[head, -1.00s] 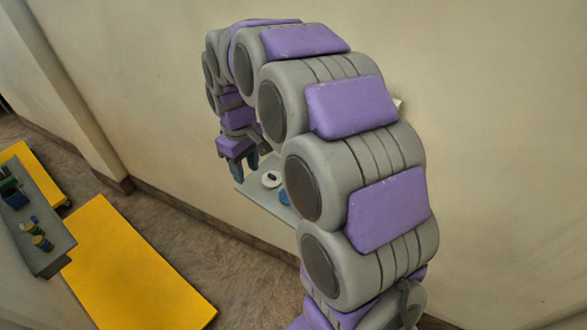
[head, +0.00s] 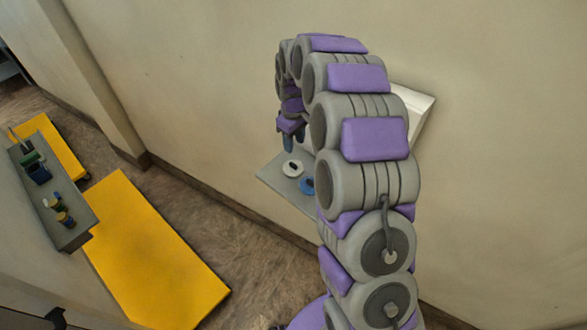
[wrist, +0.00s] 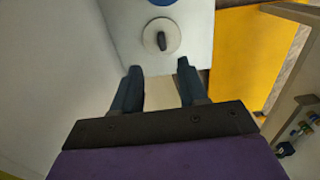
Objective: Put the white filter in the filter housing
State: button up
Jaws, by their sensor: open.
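The white filter (head: 293,169) is a round white disc with a dark knob on top. It lies on a light grey wall shelf (head: 270,181) in the head view. In the wrist view the white filter (wrist: 162,37) lies beyond my fingertips on the shelf (wrist: 195,50). My gripper (wrist: 158,72) is open and empty, its two dark fingers apart and pointing toward the filter without touching it. In the head view my gripper (head: 287,142) hangs just above and beside the filter. I cannot make out the filter housing; my arm hides part of the shelf.
A blue disc (head: 307,185) lies on the shelf beside the white filter. A white panel (head: 415,108) on the wall is partly behind my arm. A grey bench (head: 75,232) with several small items stands at left. A yellow mat (head: 155,250) lies on the floor.

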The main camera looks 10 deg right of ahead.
aim_at(293, 164)
jog(key=f, duration=0.5)
jog(key=f+b, duration=0.1)
jog(key=f, duration=0.4)
jog(key=shift+a, duration=0.2)
jog(key=shift+r, duration=0.1)
grip_shut()
